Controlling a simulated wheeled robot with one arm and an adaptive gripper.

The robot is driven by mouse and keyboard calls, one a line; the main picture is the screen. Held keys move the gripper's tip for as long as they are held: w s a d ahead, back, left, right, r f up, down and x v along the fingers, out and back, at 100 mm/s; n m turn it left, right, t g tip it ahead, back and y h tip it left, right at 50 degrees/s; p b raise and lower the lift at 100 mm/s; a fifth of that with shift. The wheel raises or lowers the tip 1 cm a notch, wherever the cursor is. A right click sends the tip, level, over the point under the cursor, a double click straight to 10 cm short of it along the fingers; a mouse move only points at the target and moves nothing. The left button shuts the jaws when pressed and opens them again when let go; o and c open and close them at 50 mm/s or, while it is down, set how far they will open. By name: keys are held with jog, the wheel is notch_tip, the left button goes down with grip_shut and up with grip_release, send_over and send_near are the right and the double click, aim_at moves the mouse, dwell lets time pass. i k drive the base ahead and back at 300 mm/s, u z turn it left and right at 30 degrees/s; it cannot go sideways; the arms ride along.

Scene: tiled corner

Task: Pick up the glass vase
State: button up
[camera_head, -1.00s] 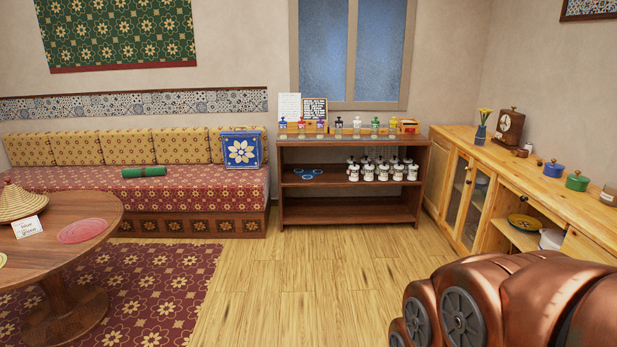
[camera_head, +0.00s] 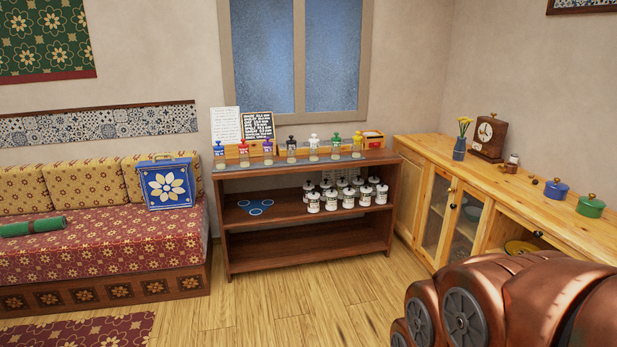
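A small blue-grey vase (camera_head: 459,148) with yellow flowers in it stands upright on the wooden sideboard (camera_head: 420,150), left of a brown clock. It is the only vase I can make out; I cannot tell from here whether it is glass. My copper-coloured arm fills the lower right corner, well in front of the sideboard. My gripper is outside the view, so its state does not show.
A dark shelf unit (camera_head: 310,232) holds bottles on top and white jars inside. The clock (camera_head: 488,137), a blue pot (camera_head: 555,190) and a green pot (camera_head: 591,206) share the sideboard. A sofa (camera_head: 100,250) stands left. Wooden floor (camera_head: 320,305) is clear ahead.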

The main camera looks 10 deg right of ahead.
aim_at(459, 152)
jog(key=z, duration=0.4)
jog(key=i, duration=1.8)
jog(key=z, duration=0.8)
jog(key=i, duration=1.15)
jog(key=u, duration=0.6)
jog(key=i, duration=1)
jog(key=u, duration=0.2)
